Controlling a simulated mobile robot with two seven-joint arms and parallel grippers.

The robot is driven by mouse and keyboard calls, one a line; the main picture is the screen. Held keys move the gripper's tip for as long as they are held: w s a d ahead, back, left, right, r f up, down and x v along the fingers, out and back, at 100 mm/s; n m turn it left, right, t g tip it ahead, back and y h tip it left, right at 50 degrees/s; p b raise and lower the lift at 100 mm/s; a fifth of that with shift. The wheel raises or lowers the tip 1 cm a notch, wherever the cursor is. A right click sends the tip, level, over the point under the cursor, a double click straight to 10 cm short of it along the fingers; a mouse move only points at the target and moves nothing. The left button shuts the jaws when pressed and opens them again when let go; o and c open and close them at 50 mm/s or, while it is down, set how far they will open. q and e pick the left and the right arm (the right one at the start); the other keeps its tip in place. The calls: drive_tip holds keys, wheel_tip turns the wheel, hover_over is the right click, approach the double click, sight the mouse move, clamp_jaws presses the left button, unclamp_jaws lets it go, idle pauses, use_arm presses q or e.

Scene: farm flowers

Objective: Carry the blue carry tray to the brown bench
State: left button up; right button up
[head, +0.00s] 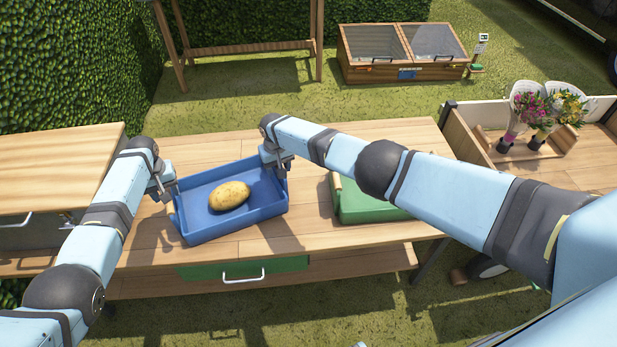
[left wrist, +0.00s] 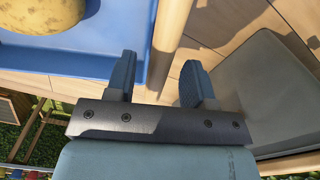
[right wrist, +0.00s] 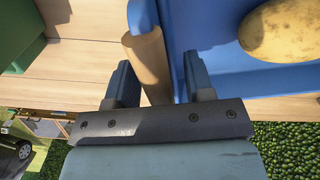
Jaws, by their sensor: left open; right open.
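The blue carry tray (head: 233,228) stands on a wooden worktable (head: 330,240) and holds a yellow-brown potato (head: 230,196). It has pale wooden grips at its ends. My left gripper (head: 166,190) is open at the tray's left end; in the left wrist view its fingers (left wrist: 157,80) stand on either side of the wooden grip (left wrist: 171,35). My right gripper (head: 276,160) is open at the right end; in the right wrist view its fingers (right wrist: 160,80) stand either side of the other grip (right wrist: 148,62). Contact cannot be told. I cannot tell which surface is the brown bench.
A green tray (head: 365,208) sits right of the blue one, partly under my right arm. A wooden-topped unit (head: 55,165) stands at left. A planter cart (head: 590,165) with flower bouquets (head: 535,115) is at right. A cold frame (head: 400,72) and hedge are behind.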

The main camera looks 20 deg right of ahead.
use_arm(q)
wheel_tip(320, 180, up, 9)
use_arm(e)
wheel_tip(320, 180, up, 12)
idle(0.7)
use_arm(q)
drive_tip(key=shift+s, duration=0.1)
use_arm(e)
drive_tip(key=shift+s+f, duration=0.1)
